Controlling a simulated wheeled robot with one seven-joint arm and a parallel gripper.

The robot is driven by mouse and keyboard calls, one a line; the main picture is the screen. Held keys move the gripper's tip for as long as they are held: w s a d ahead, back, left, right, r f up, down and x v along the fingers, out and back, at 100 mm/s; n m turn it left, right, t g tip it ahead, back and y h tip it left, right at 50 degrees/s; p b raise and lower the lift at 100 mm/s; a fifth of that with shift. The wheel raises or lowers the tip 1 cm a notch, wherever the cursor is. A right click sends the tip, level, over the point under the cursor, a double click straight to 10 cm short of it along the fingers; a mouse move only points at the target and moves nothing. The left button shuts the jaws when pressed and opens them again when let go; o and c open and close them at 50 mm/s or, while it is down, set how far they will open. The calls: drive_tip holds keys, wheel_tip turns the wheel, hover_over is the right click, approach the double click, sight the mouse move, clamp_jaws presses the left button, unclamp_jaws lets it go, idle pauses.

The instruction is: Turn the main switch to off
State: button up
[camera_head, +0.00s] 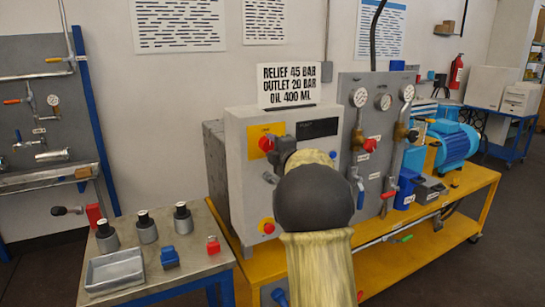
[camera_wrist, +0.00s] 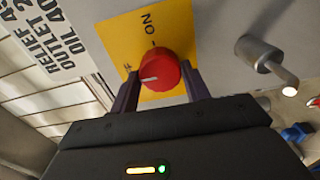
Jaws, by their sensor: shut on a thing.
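The main switch is a red round knob (camera_wrist: 160,70) on a yellow plate (camera_wrist: 122,32) marked ON, with a second label partly hidden at the left finger. Its white pointer line points left in the wrist view, away from the ON mark and towards that label. My gripper (camera_wrist: 158,82) is shut on the red knob, one dark finger on each side. In the head view the red knob (camera_head: 266,143) and yellow plate (camera_head: 257,134) show on the grey cabinet; my gripper (camera_head: 279,148) reaches it from the right, its fingertips hard to make out.
A sign (camera_head: 288,85) stands on the cabinet (camera_head: 240,185). A red button (camera_head: 267,226) sits lower on its front. A metal peg (camera_wrist: 266,60) sticks out right of the plate. A gauge panel with valves (camera_head: 380,135) stands at right. A side table (camera_head: 205,262) holds small parts.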

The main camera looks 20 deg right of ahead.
drive_tip(key=shift+f+n, duration=0.1)
drive_tip(key=shift+n, duration=0.2)
drive_tip(key=o, duration=1)
drive_tip(key=s+b, duration=0.1)
drive_tip(key=s, duration=1)
drive_tip(key=s+b, duration=0.1)
drive_tip(key=s, duration=0.5)
drive_tip(key=shift+s+d+b, duration=0.2)
drive_tip(key=shift+d+b, duration=0.05)
drive_tip(key=shift+b, duration=0.05)
